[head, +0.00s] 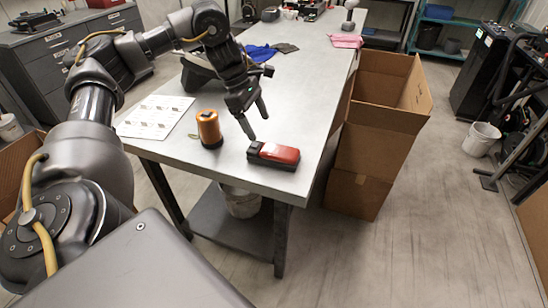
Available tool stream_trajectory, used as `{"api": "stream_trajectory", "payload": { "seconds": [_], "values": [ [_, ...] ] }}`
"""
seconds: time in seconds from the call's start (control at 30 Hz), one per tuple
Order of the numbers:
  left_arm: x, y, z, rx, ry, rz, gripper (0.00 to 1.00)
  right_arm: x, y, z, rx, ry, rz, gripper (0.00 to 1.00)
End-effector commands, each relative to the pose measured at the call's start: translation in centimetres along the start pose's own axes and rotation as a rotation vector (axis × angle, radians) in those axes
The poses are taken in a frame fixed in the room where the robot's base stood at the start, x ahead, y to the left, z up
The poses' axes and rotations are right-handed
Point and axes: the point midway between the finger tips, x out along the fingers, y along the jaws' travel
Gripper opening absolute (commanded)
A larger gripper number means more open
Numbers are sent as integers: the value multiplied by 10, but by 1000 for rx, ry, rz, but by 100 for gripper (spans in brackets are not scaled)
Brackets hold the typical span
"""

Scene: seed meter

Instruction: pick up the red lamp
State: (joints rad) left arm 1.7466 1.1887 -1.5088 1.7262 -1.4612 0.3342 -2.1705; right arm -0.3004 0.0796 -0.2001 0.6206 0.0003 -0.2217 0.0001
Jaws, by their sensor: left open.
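The red lamp (282,153), a red body with a black end, lies on the grey metal table near its front right corner. My left gripper (256,122) comes in from the upper left, with its fingers pointing down. It is open and empty, just above and behind the lamp's black end, and appears apart from it. My right gripper is not in view.
An orange cylinder with a dark top (209,128) stands left of the lamp. A printed sheet (156,117) lies at the left edge. Blue cloth (260,52) lies farther back. Open cardboard boxes (370,150) stand against the table's right side.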

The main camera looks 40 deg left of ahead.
Motion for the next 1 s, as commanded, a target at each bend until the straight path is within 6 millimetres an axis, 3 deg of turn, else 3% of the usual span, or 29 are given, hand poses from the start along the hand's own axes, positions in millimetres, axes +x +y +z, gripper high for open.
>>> {"api": "stream_trajectory", "payload": {
  "seconds": [0.07,0.4,0.57,0.8,1.0],
  "values": [
    [20,-1,-2,-1,0,-4,82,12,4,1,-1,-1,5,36],
    [40,0,1,-1,0,1,82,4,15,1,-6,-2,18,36],
    [51,0,5,-1,2,-3,82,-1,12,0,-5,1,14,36],
    [85,1,9,-2,2,-1,82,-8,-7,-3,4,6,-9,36],
    [92,1,9,-2,0,1,82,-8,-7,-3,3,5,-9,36]
  ]
}}
